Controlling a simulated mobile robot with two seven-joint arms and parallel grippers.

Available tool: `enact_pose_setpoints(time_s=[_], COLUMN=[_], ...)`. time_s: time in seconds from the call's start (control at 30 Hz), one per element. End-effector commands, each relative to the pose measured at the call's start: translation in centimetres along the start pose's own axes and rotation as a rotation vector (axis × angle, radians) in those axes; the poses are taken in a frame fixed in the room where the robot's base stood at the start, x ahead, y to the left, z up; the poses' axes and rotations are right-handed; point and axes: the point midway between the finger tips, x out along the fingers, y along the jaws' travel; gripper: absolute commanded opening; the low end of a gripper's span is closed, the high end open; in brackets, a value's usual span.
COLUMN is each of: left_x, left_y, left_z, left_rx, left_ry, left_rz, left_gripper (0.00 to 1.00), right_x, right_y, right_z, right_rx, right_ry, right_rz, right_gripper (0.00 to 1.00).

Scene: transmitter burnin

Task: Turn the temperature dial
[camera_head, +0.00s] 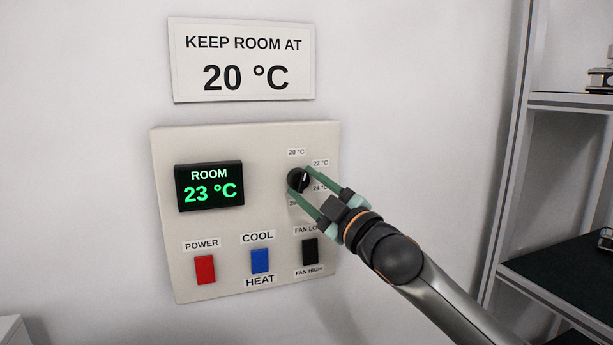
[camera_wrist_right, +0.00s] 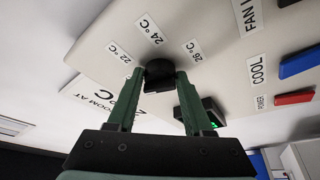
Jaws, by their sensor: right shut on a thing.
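The temperature dial (camera_head: 296,180) is a round black knob on the beige wall panel (camera_head: 262,150). Labels for 20, 22 and 24 °C stand around it; the lowest label is partly hidden by a finger. My right gripper (camera_head: 299,182) has its green fingers on either side of the dial and is shut on it. In the right wrist view the dial (camera_wrist_right: 158,76) sits between the fingertips (camera_wrist_right: 161,74), near the 22, 24 and 26 °C labels. Which label the dial points to is hard to tell. My left gripper is not in view.
The room display (camera_head: 209,186) reads 23 °C. A sign (camera_head: 242,60) above says to keep the room at 20 °C. Red power (camera_head: 205,270), blue cool/heat (camera_head: 260,261) and black fan (camera_head: 310,252) switches sit below. A metal shelf (camera_head: 570,100) stands at the right.

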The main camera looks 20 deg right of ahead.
Motion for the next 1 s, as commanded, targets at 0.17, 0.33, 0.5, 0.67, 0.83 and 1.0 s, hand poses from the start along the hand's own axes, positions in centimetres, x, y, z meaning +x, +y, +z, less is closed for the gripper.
enact_pose_setpoints(time_s=[0.17, 0.33, 0.5, 0.67, 0.83, 1.0], left_x=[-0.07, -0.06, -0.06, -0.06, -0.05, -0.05], left_y=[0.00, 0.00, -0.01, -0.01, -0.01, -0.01], left_z=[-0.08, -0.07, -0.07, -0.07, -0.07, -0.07], left_rx=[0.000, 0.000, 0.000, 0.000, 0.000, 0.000], left_ry=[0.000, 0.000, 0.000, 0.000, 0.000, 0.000], left_rz=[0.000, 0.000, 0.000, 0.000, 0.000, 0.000], left_gripper=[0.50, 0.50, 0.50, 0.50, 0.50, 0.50], right_x=[-0.01, 0.00, 0.01, 0.01, 0.02, 0.02], right_y=[0.28, 0.32, 0.30, 0.30, 0.30, 0.29], right_z=[0.03, -0.02, -0.05, -0.05, -0.06, -0.08], right_rx=[-0.116, -0.190, -0.232, -0.249, -0.252, -0.251], right_ry=[-0.001, 0.001, 0.001, 0.001, 0.001, 0.002], right_rz=[-0.044, -0.076, -0.094, -0.102, -0.103, -0.103], right_gripper=[0.00, 0.00, 0.00, 0.00, 0.00, 0.00])
